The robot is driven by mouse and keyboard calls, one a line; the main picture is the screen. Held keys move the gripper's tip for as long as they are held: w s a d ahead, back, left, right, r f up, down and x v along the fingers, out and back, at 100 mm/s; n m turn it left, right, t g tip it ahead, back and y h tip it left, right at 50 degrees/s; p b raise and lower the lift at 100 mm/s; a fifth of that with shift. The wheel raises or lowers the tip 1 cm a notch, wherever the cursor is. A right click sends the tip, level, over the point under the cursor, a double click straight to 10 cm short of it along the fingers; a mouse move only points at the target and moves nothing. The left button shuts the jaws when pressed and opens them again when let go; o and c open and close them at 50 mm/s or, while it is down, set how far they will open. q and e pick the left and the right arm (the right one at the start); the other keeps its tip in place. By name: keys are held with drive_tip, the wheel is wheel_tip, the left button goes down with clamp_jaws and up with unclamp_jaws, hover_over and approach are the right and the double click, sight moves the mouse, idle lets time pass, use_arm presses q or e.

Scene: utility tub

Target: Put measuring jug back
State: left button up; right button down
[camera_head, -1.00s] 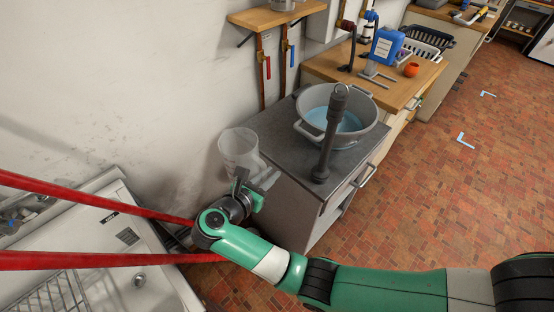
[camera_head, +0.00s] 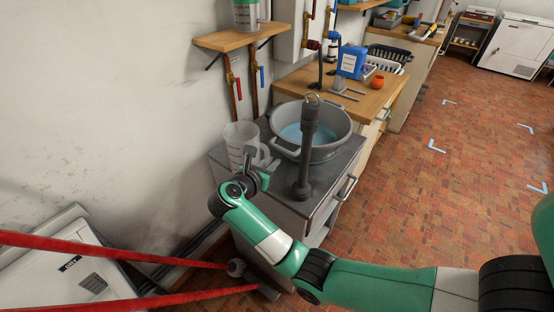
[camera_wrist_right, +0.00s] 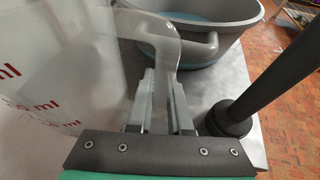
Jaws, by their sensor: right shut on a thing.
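The measuring jug (camera_head: 238,150) is clear plastic with red ml marks and stands about upright over the left end of the grey counter top (camera_head: 332,183). I cannot tell whether its base touches the counter. In the right wrist view the jug (camera_wrist_right: 50,75) fills the left side, with its handle (camera_wrist_right: 158,40) at the middle. My right gripper (camera_head: 257,166) is shut on the jug's handle; its fingers also show in the wrist view (camera_wrist_right: 160,103). The base of the jug is partly hidden by my right arm. My left gripper is not in view.
A grey tub (camera_head: 325,148) with bluish water stands just right of the jug. A dark upright post (camera_head: 306,150) stands at the counter's front. A wall shelf (camera_head: 240,37) is above, with pipes (camera_head: 234,95) below it. Red bars (camera_head: 120,250) cross the lower left.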

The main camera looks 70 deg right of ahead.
drive_tip(key=d+b, duration=0.1)
drive_tip(key=d, duration=0.3)
drive_tip(key=shift+s+d+f+b, duration=0.1)
drive_tip(key=shift+d+f+b, duration=0.05)
drive_tip(key=shift+d+b, duration=0.2)
drive_tip(key=shift+f+b, duration=0.45)
drive_tip(key=shift+f, duration=0.25)
drive_tip(key=shift+a+r, duration=0.1)
drive_tip(key=shift+a, duration=0.1)
drive_tip(key=c, duration=0.8)
unclamp_jaws()
drive_tip(key=shift+c, duration=0.2)
